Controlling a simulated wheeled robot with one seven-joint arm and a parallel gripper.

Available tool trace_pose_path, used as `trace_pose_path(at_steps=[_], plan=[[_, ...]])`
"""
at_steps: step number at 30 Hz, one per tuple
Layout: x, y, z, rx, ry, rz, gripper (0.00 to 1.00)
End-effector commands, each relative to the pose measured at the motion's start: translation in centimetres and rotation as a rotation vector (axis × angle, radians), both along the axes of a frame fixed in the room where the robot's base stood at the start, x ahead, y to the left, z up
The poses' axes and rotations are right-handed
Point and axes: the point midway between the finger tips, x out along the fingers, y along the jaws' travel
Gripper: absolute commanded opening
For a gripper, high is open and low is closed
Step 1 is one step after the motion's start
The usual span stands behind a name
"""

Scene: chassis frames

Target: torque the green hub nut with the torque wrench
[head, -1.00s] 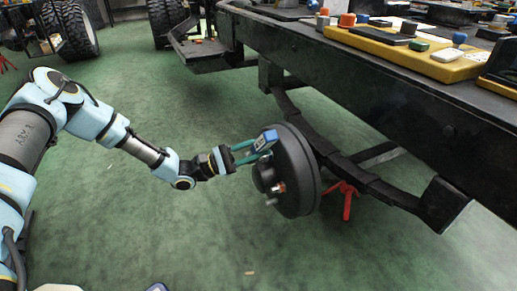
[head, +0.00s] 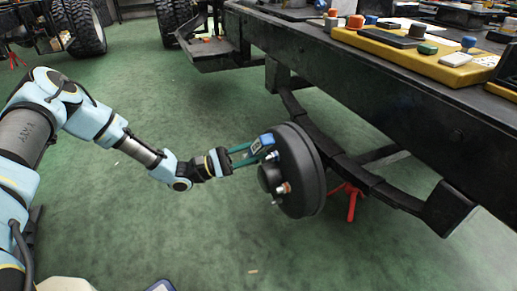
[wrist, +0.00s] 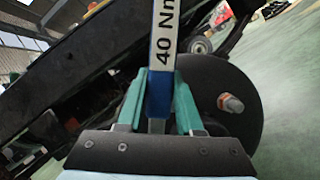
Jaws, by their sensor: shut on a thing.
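My gripper (head: 250,153) is shut on the torque wrench, with its teal fingers on either side of the tool. The blue part of the torque wrench (head: 267,140) shows at the upper left edge of the hub in the head view. The dark round hub (head: 303,170) is just right of my gripper. Studs and an orange-tipped nut (head: 284,188) show on its face. I cannot make out a green nut.
The black chassis frame (head: 400,115) runs across the upper right, with a yellow tray (head: 415,58) of coloured parts on top. A red stand (head: 351,199) is behind the hub.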

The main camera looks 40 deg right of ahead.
Motion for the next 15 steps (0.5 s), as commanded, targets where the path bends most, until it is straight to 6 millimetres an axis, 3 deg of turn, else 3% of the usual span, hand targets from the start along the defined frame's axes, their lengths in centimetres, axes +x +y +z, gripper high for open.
trace_pose_path(at_steps=[15], plan=[[0.22, 0.56, 0.15, -0.002, 0.0, 0.0, 0.0]])
